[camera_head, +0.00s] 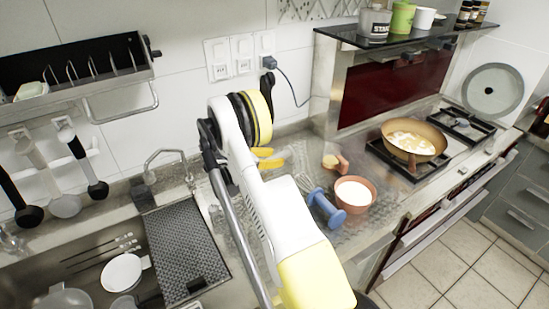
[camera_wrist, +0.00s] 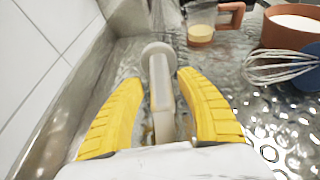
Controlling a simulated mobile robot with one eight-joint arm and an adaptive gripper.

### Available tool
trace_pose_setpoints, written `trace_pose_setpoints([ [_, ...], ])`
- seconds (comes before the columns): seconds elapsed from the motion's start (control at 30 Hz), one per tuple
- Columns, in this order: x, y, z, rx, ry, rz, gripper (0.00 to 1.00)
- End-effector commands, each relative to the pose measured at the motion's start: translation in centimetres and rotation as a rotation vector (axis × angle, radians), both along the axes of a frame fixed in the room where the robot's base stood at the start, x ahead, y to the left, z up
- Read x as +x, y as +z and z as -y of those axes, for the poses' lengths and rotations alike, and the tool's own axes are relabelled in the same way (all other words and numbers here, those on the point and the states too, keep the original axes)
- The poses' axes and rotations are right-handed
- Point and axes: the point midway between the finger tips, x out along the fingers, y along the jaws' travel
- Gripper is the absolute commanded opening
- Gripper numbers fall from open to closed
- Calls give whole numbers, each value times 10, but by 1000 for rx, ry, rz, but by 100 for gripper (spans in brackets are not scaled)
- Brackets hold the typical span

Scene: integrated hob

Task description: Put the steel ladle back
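My gripper (camera_wrist: 159,80) shows two yellow fingers spread apart in the wrist view, pointing at the counter. A pale grey-white long-handled utensil with a rounded end (camera_wrist: 161,68), apparently the steel ladle, lies between them. Gaps show on both sides of its handle. Its near end is hidden behind my gripper, so I cannot see a bowl. In the head view my yellow fingers (camera_head: 268,157) show over the counter beside the wall, and my arm hides the utensil. Several utensils hang on a wall rack at left, including a grey one (camera_head: 62,204) between two black ladles.
A whisk (camera_wrist: 280,66), a blue-handled object (camera_head: 326,208) and a terracotta bowl (camera_head: 368,196) stand right of my gripper. The tiled wall (camera_wrist: 35,70) is close on the left. The sink with a drain mat (camera_head: 184,250) lies left, the hob with a pan (camera_head: 440,139) right.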

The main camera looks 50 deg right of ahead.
Motion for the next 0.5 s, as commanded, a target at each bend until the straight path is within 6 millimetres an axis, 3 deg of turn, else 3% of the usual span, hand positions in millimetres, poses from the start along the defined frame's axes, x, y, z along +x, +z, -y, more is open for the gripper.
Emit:
trace_pose_setpoints([
  [0.37, 0, 1, 0, 0, 0, 0, 43],
  [0.5, 5, 11, -21, 0, 4, -1, 43],
])
